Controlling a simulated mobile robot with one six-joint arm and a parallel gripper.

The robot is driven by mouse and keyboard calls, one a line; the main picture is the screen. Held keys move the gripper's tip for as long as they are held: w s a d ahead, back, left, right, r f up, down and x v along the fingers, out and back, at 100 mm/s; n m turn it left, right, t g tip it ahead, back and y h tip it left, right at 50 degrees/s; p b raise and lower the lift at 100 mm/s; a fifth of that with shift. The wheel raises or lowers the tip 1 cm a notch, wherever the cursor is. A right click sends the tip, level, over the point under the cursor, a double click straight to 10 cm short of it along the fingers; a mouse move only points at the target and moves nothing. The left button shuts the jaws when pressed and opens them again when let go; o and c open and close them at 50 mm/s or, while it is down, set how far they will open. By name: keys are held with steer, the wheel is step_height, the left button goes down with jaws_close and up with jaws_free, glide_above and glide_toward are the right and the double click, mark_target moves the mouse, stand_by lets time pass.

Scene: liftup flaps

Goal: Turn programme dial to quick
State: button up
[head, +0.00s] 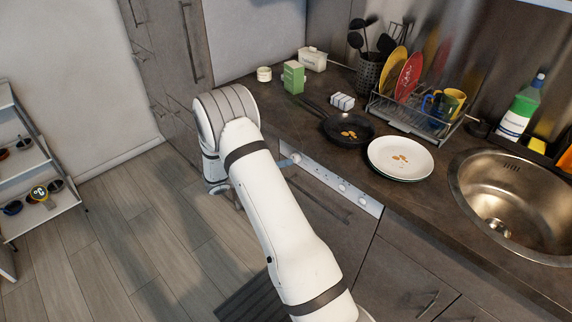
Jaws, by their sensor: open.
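A pale control panel (325,178) runs along the front of the appliance under the worktop. A round white dial (296,158) sits at its left end, and smaller round knobs (343,186) sit farther right. The dial's markings are too small to read, so I cannot tell its setting. My gripper (285,162) is mostly hidden behind my white arm. Only a small bluish tip shows, close to the left of the dial. I cannot tell whether it touches the dial.
A dark pan (348,130) and a white plate (400,158) with food bits stand on the worktop above the panel. A dish rack (415,115) and a sink (515,205) are to the right. A shelf (28,165) stands at far left. Floor left of my arm is clear.

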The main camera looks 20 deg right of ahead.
mark_target(294, 160)
steer(key=w+a+f+n+t+h, duration=0.1)
steer(key=w+f+n+t, duration=0.25)
steer(key=f, duration=0.25)
steer(key=shift+n+g, duration=0.35)
steer(key=shift+n, duration=0.1)
steer(key=p+x, duration=0.1)
steer(key=x, duration=0.6)
steer(key=shift+d+r, duration=0.2)
steer(key=shift+d, duration=0.05)
steer(key=shift+c, duration=0.4)
